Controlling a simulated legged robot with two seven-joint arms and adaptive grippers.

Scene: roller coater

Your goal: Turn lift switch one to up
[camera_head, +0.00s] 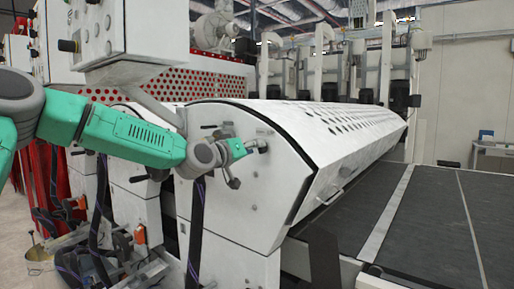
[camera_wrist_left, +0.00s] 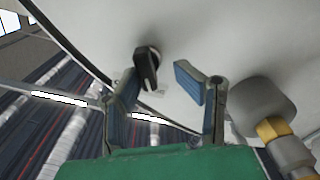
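A black rotary switch knob (camera_wrist_left: 147,70) sits on the white curved end panel of the machine (camera_head: 240,190). In the left wrist view it lies just beyond and between the fingertips, nearer the left finger. I cannot read which way it is set or whether it is lift switch one. My left gripper (camera_head: 252,147) is at the panel's upper part; in the left wrist view its two blue-padded fingers (camera_wrist_left: 155,82) are spread apart with nothing between the pads. I cannot tell whether a finger touches the knob. My right gripper is not in view.
A control box (camera_head: 100,30) with a black knob hangs at the upper left. A grey rounded part with a brass-coloured ring (camera_wrist_left: 272,129) is close to the right finger. A dark conveyor bed (camera_head: 420,215) stretches out on the right.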

